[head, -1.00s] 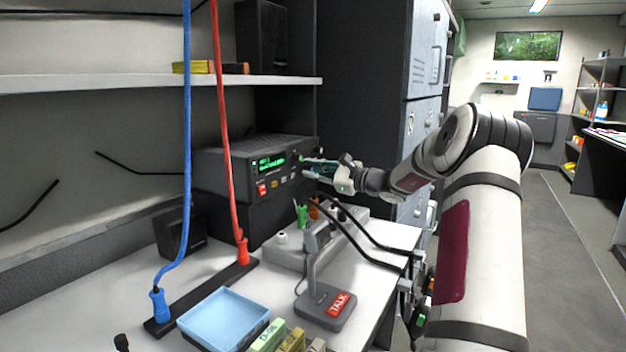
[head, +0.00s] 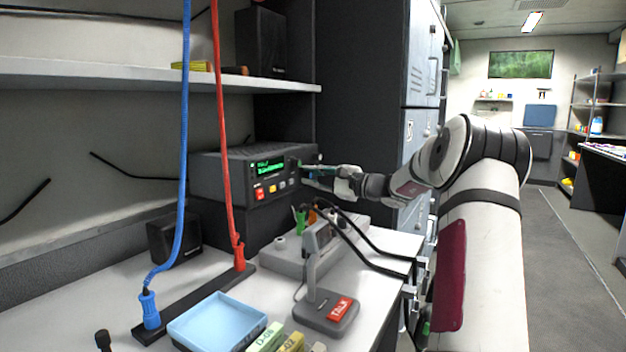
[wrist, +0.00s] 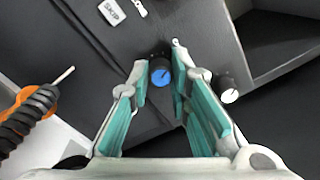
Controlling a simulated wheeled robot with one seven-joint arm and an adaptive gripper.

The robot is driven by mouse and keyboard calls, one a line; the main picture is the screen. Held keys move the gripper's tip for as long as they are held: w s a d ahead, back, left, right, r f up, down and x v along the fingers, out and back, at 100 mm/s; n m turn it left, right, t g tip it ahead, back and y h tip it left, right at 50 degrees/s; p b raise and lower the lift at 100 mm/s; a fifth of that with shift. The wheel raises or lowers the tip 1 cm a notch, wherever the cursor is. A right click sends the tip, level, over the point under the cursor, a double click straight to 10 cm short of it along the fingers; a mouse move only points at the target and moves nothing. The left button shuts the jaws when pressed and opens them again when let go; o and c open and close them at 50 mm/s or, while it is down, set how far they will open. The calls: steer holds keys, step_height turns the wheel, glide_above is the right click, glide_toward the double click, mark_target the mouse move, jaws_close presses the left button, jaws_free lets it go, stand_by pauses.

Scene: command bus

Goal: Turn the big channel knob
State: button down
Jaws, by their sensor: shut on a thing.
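The radio (head: 222,175) stands on a dark box at the back of the desk, its green display lit. In the wrist view, a dark round knob with a blue cap (wrist: 160,75) and a light pointer line sits on the panel. My gripper (wrist: 163,80) has its teal-padded fingers on either side of this knob, shut on it. A smaller knob with a white cap (wrist: 229,94) lies just outside the right finger. In the head view my gripper (head: 305,173) is at the right end of the radio's front, and it hides the knob there.
A desk microphone with a red TALK button (head: 341,309) stands in front of the radio. Black cables (head: 365,238) hang below my wrist. A blue tray (head: 218,322) and blue and red hanging cords (head: 226,150) are to the left. A shelf (head: 150,75) runs above.

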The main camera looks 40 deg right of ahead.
steer(key=c, duration=1.5)
jaws_free()
steer(key=shift+o, duration=0.2)
steer(key=v, duration=1.2)
steer(key=shift+d, duration=0.1)
